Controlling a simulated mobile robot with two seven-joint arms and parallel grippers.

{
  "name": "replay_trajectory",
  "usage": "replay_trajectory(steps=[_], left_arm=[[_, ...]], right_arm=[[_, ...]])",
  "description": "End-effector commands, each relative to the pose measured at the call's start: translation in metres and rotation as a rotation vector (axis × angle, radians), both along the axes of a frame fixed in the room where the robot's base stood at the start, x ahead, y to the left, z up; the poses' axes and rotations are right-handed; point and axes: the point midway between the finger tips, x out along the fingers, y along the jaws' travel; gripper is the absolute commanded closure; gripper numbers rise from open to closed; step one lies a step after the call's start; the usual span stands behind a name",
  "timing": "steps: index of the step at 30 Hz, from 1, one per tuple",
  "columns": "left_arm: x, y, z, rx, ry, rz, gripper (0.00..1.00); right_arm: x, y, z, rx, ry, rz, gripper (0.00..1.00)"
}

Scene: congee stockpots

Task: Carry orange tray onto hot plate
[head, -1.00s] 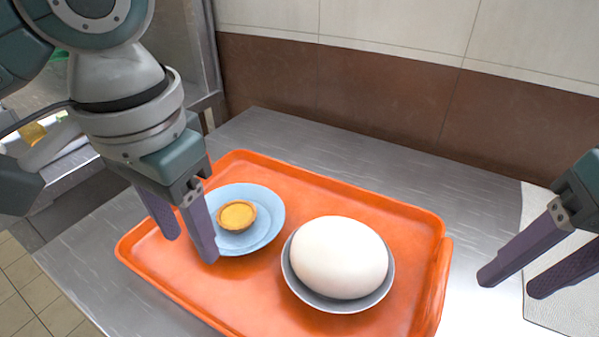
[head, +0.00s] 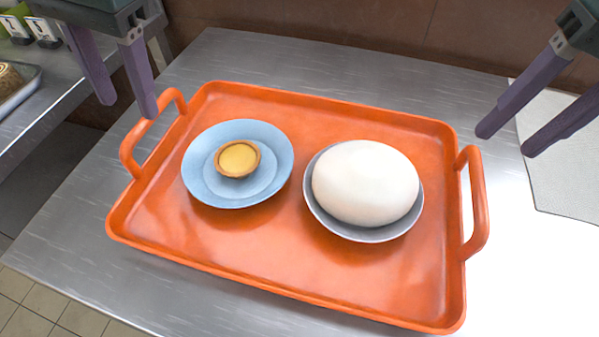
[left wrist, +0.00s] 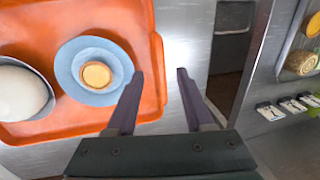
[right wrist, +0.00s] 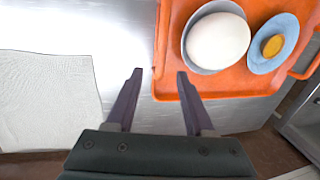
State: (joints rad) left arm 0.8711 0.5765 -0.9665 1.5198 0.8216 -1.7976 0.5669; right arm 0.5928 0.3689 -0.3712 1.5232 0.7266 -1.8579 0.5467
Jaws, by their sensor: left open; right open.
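The orange tray (head: 290,275) lies on the steel counter with a raised handle at each short end. On it are a light blue plate (head: 272,150) with a small tart (head: 238,159) and a grey bowl (head: 365,234) with a large white egg-shaped item (head: 366,183). My left gripper (head: 128,108) is open and empty, by the tray's left handle (head: 130,152). My right gripper (head: 503,143) is open and empty, just beyond the right handle (head: 479,205). The wrist views show the tray's ends near the left fingers (left wrist: 158,98) and right fingers (right wrist: 158,98). I cannot make out a hot plate.
A light textured mat (head: 565,160) lies on the counter right of the tray. A brown wall stands behind the counter. Another steel surface with a small tray of food (head: 15,85) is at the far left, across a gap.

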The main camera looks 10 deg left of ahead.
Motion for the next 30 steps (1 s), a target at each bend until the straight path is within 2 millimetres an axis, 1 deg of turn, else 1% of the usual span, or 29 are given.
replay_trajectory(steps=[1, 6, 12, 17, 24, 25, 30], left_arm=[[-0.001, 0.002, -0.01, 0.002, 0.005, 0.002, 0.48], [0.0, 0.008, -0.039, 0.002, 0.004, 0.003, 0.48], [0.001, 0.012, -0.062, 0.0, 0.003, 0.001, 0.48], [0.002, 0.013, -0.069, 0.0, 0.001, -0.001, 0.48], [0.002, 0.014, -0.069, 0.0, 0.0, -0.001, 0.48], [0.002, 0.014, -0.069, 0.0, 0.0, -0.001, 0.49], [0.002, 0.013, -0.069, 0.0, 0.0, -0.001, 0.68]], right_arm=[[-0.001, 0.002, -0.01, 0.001, 0.006, -0.001, 0.47], [0.0, 0.008, -0.039, 0.001, 0.005, -0.001, 0.47], [0.001, 0.012, -0.062, 0.0, 0.002, -0.001, 0.47], [0.002, 0.014, -0.069, 0.0, 0.0, 0.0, 0.47], [0.002, 0.014, -0.069, 0.0, 0.0, 0.0, 0.47], [0.002, 0.014, -0.069, 0.0, 0.0, 0.0, 0.48], [0.002, 0.014, -0.069, 0.0, 0.0, 0.0, 0.67]])
